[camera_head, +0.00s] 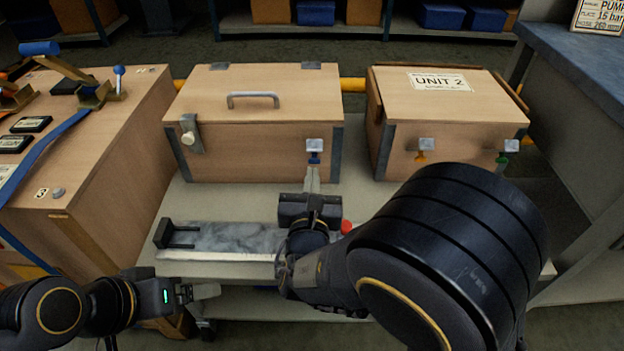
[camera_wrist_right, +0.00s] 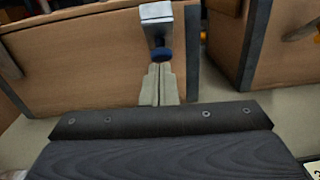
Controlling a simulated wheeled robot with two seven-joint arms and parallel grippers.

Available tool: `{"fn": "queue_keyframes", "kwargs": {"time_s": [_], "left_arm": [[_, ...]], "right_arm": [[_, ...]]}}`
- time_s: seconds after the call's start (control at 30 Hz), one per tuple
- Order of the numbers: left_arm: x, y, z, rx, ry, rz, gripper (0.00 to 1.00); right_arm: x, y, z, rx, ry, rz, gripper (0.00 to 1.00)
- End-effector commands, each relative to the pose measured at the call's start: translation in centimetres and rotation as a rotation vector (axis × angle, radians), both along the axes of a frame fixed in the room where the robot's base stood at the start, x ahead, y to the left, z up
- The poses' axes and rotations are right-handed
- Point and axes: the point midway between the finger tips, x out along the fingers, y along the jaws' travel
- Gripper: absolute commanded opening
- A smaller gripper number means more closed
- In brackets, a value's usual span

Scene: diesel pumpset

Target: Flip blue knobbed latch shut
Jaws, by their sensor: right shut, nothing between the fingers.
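The blue knobbed latch (camera_head: 314,157) is on the right front of the middle wooden box (camera_head: 250,130). Its blue knob sits below a silver plate (camera_head: 314,144). In the right wrist view the blue knob (camera_wrist_right: 162,54) is just above my right fingertips, under the plate (camera_wrist_right: 156,14). My right gripper (camera_head: 312,176) is shut and empty, pointing at the knob from below; I cannot tell if it touches. My left gripper (camera_head: 207,291) is low at the left, away from the box; its finger gap is unclear.
A latch with a white knob (camera_head: 188,136) is on the same box's left. The UNIT 2 box (camera_head: 450,100) stands to the right, with orange (camera_head: 421,157) and green (camera_head: 502,158) knobs. A grey slab (camera_head: 235,238) lies in front on the bench. A red knob (camera_head: 346,227) is beside my right arm.

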Motion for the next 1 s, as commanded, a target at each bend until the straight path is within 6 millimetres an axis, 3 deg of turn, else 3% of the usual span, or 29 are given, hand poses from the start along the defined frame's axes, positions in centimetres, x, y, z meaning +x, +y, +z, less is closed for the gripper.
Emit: {"fn": "queue_keyframes", "kwargs": {"time_s": [0.43,0.87,1.0], "left_arm": [[0.0,0.0,0.3,0.0,0.0,0.0,0.85],[0.0,0.0,2.8,0.0,0.0,0.0,0.85],[0.0,0.0,4.4,0.0,0.0,0.0,0.85]], "right_arm": [[0.1,0.0,0.3,0.0,0.005,0.0,0.0],[0.2,0.0,1.2,0.001,0.08,0.0,0.0],[0.3,-0.1,1.9,0.002,0.122,-0.002,0.0]]}}
